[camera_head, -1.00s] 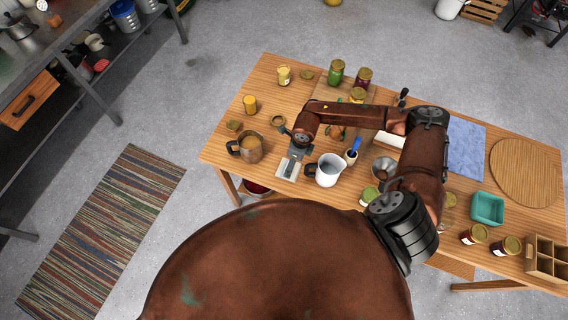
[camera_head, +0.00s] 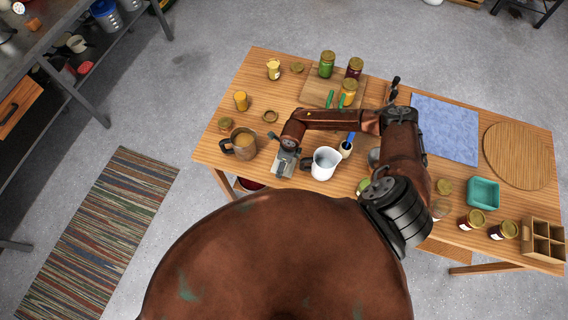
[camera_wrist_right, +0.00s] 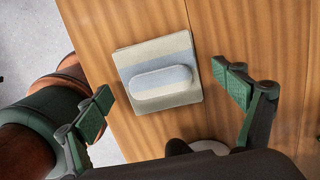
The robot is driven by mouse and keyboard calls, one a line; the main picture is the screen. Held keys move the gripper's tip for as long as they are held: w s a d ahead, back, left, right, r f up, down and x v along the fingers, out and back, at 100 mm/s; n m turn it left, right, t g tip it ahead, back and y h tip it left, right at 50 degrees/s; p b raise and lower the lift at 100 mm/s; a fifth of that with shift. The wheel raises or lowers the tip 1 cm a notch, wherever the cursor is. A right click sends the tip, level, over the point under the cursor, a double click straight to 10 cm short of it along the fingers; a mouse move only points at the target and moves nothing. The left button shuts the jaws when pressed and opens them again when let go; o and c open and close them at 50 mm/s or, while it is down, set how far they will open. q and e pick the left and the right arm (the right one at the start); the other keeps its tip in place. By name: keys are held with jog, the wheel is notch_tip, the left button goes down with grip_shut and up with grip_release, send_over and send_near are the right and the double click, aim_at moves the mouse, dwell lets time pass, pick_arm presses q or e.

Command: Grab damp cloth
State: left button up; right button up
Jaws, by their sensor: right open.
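The damp cloth is a folded, pale grey and blue striped pad with a raised rounded roll across its top. In the right wrist view the cloth (camera_wrist_right: 158,52) lies flat on the wooden table, between and beyond my open fingertips. My right gripper (camera_wrist_right: 163,101) is open and empty, with its green finger pads apart on either side of the cloth and not visibly touching it. In the head view the right gripper (camera_head: 285,160) is over the cloth's spot near the table's front edge and hides most of it. My left gripper is not in view.
A white pitcher (camera_head: 325,163) with a dark handle stands close to the right of the gripper. A metal mug (camera_head: 242,146) stands close to the left. A cutting board (camera_head: 318,92) with jars is behind. A blue cloth (camera_head: 446,128) lies farther right.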

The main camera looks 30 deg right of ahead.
jog(key=shift+c, duration=0.6)
jog(key=c, duration=1)
